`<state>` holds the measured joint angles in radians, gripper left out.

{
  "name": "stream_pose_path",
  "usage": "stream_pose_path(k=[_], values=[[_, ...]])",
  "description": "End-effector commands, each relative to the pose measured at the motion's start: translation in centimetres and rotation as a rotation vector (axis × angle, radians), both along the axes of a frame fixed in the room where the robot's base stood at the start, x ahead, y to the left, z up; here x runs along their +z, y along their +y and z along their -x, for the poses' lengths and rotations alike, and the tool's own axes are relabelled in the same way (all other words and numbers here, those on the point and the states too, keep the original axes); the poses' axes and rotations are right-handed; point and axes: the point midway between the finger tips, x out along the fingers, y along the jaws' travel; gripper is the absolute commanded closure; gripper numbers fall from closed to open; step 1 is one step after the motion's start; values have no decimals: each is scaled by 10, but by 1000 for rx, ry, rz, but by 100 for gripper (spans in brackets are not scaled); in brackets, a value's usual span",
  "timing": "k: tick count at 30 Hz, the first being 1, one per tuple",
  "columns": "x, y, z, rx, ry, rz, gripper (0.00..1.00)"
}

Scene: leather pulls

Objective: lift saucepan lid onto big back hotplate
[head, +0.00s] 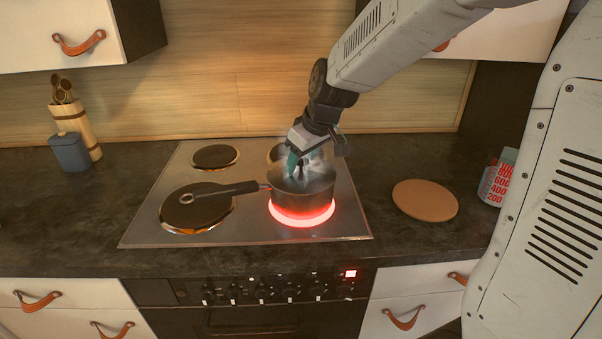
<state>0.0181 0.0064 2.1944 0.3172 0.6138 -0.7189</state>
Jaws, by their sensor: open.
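The saucepan (299,202) stands on the glowing front right hotplate (303,220), its long dark handle pointing left. A pale, shiny lid (316,183) appears to lie on the pan, with a small dark knob (300,169) near its middle. My gripper (302,164) is open and points down just over the lid, its teal fingertips close to the knob. I cannot tell whether they touch it. The back right hotplate (277,154) is partly hidden behind my gripper and the pan. The back left hotplate (215,156) is bare and looks smaller than the front left one.
The pan handle reaches over the dark front left hotplate (193,215). A blue-grey canister (69,152) and a wooden utensil holder (80,122) stand at the left. Wall cupboards hang above.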

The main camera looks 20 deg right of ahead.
Motion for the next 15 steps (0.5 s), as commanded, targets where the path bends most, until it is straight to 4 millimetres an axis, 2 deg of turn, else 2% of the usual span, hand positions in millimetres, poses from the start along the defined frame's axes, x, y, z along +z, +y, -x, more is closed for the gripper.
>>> stream_pose_path(k=[1,6,15], values=[[0,0,0,0,0,0,50],[0,0,0,0,0,0,96],[1,0,0,0,-1,0,96]])
